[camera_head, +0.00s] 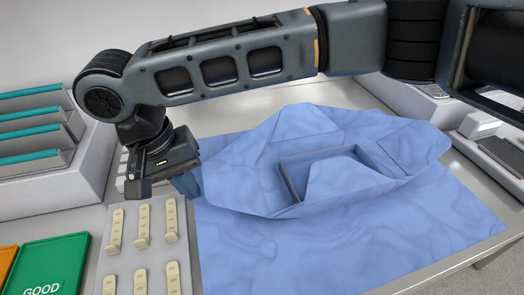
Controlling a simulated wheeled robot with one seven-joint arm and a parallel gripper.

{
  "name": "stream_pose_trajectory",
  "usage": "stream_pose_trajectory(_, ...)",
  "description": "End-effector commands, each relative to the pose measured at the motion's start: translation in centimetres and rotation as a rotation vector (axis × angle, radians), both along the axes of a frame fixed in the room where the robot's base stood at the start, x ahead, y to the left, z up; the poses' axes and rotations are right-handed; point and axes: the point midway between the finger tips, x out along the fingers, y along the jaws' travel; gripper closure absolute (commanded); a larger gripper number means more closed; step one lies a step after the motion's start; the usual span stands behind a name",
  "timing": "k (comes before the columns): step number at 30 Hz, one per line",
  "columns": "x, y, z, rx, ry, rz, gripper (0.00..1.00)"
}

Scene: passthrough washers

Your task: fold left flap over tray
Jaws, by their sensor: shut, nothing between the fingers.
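A blue wrap sheet (330,250) lies on the table in the head view, with raised folds around a tray (287,180). My gripper (188,186) is at the left edge of the sheet, pointing down, shut and empty. Its fingertips are small and dark here, and whether they touch the cloth cannot be told.
Several cream hooked pieces (143,222) stand on a white board in front of my gripper. A green bin marked GOOD (55,264) is at the lower left. A rack with teal strips (35,130) stands at the left. Grey devices (480,125) lie at the right.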

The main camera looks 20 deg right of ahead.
Motion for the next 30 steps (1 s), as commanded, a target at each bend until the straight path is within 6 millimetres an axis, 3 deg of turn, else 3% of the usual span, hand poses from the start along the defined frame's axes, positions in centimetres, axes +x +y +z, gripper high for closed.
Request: stream_pose_trajectory(30,-0.3,-8.1,2.1,0.0,0.002,-0.001,1.0)
